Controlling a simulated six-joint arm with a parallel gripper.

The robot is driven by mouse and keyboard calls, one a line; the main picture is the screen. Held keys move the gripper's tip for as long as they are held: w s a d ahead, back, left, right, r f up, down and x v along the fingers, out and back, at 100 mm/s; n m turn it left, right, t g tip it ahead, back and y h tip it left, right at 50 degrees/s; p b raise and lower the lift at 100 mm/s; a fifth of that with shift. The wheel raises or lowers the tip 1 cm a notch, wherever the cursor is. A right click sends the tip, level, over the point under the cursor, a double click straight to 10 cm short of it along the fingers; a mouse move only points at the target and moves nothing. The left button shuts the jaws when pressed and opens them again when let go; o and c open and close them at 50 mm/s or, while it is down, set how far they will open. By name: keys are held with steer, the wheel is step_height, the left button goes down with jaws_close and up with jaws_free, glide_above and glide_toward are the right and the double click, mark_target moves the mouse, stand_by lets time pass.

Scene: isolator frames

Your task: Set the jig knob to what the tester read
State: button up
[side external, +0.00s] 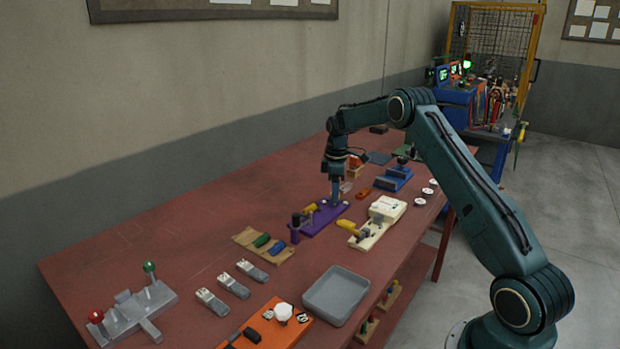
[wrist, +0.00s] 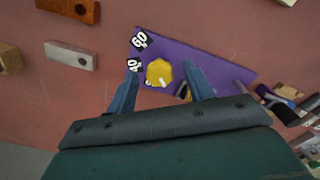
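The purple jig plate (side external: 322,220) lies on the red bench, and it also shows in the wrist view (wrist: 205,62). A yellow knob (wrist: 159,73) with a pale mark sits on it, beside black labels reading 60 (wrist: 140,41) and 40 (wrist: 134,65). My gripper (wrist: 162,74) is open, pointing down over the plate, with one finger on each side of the knob and gaps visible. In the side view my gripper (side external: 335,201) hides the knob. A cream device (side external: 384,212) with a yellow part stands to its right; whether it is the tester, and any reading, I cannot tell.
A tan rack (side external: 281,254) with green and blue pieces, several grey-white devices (side external: 233,286) and a grey tray (side external: 337,298) lie nearer the camera. A blue fixture (side external: 393,180) stands behind. The bench's left half is mostly clear beyond a grey fixture (side external: 135,318).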

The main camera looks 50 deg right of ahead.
steer(key=c, duration=0.9)
steer(key=shift+c, duration=0.2)
steer(key=shift+m, duration=0.3)
steer(key=m, duration=0.9)
steer(key=shift+m, duration=0.3)
steer(key=m, duration=1)
steer(key=shift+w+r+m, duration=0.1)
steer(key=shift+m, duration=0.2)
